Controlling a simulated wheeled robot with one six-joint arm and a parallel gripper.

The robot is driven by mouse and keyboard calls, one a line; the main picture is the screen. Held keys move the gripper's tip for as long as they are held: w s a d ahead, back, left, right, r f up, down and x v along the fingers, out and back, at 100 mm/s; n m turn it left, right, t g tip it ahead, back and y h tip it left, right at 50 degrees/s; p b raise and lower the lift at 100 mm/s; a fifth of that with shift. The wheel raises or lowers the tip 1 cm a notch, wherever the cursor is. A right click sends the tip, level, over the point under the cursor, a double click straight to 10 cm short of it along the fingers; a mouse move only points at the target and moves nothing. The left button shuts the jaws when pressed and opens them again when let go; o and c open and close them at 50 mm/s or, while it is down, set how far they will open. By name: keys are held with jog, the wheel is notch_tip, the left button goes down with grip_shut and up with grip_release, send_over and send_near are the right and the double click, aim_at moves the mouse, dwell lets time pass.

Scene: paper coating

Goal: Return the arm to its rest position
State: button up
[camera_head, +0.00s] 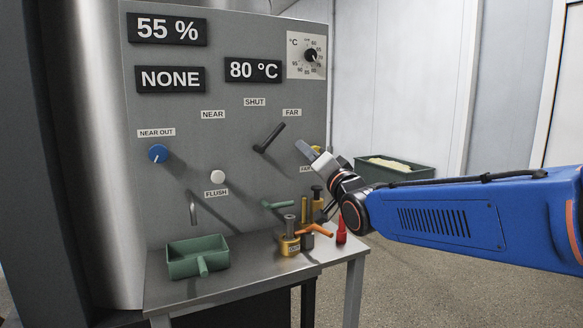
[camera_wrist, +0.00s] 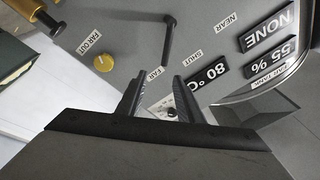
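My arm (camera_head: 460,212) reaches in from the right edge in the head view. My gripper (camera_head: 312,153) is in front of the grey control panel (camera_head: 228,110), right of the black lever (camera_head: 270,138). In the wrist view my gripper (camera_wrist: 157,85) has its two fingers apart with nothing between them. The lever (camera_wrist: 168,42) also shows there, just beyond the fingertips and apart from them. The lever's handle tilts up toward the FAR label (camera_head: 292,112).
A steel table (camera_head: 215,292) below holds a green scoop-like tray (camera_head: 198,256), a brass weight-like piece (camera_head: 289,244) and a red bottle (camera_head: 341,232). A blue knob (camera_head: 158,153) and white FLUSH button (camera_head: 217,177) are on the panel. A green bin (camera_head: 395,170) stands behind my arm.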

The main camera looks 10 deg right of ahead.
jog(key=s+d+f+n+g+h, duration=0.1)
jog(key=s+d+f+g+h, duration=0.25)
jog(key=s+d+f, duration=0.4)
jog(key=s+d+f+n+g+h, duration=0.2)
jog(key=s+d+f+g, duration=0.25)
jog(key=s+f, duration=0.6)
jog(key=s+d+f+n+g, duration=0.2)
jog(key=s+f+g, duration=0.5)
jog(key=s+f, duration=0.9)
jog(key=shift+s+d+n, duration=0.15)
jog(key=shift+s+n, duration=0.25)
jog(key=shift+s, duration=0.4)
jog(key=shift+h, duration=0.25)
